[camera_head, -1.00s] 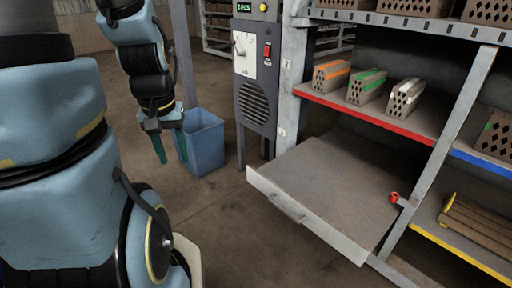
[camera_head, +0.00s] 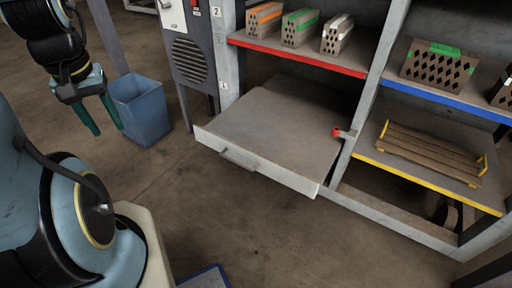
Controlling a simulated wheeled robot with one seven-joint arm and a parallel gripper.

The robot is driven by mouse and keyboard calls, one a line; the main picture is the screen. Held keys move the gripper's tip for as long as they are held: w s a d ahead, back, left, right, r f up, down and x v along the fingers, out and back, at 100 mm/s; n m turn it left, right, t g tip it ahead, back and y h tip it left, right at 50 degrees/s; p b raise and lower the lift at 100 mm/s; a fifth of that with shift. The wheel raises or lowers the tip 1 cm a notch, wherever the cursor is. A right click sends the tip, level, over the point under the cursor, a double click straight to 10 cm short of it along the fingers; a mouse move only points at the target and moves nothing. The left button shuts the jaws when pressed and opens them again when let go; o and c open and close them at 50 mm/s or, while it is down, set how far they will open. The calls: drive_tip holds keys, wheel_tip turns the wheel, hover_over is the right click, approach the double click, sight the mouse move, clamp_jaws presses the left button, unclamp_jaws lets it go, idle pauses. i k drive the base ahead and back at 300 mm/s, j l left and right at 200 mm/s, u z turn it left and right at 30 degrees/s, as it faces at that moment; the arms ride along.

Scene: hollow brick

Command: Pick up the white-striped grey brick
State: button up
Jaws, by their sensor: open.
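The white-striped grey brick (camera_head: 337,34) stands on the red-edged shelf, at the right end of a row of three hollow bricks. Its holed end faces me and a white stripe runs along its top. My gripper (camera_head: 104,117) hangs at the left of the view, fingers pointing down, open and empty. It is far to the left of the brick and lower in the picture, in front of the blue bin.
An orange-striped brick (camera_head: 264,20) and a green-striped brick (camera_head: 299,27) stand left of it. A drawer (camera_head: 262,124) juts out below. A blue bin (camera_head: 142,110), a control cabinet (camera_head: 188,62) and a rack post (camera_head: 367,99) stand nearby. Floor in front is clear.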

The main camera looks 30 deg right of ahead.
sight(338, 31)
drive_tip(key=l+u, duration=0.15)
drive_tip(key=l, duration=0.45)
drive_tip(key=k+l+u, duration=0.15)
drive_tip(key=l, duration=0.45)
drive_tip(key=l+u, duration=0.2)
drive_tip(key=l, duration=0.45)
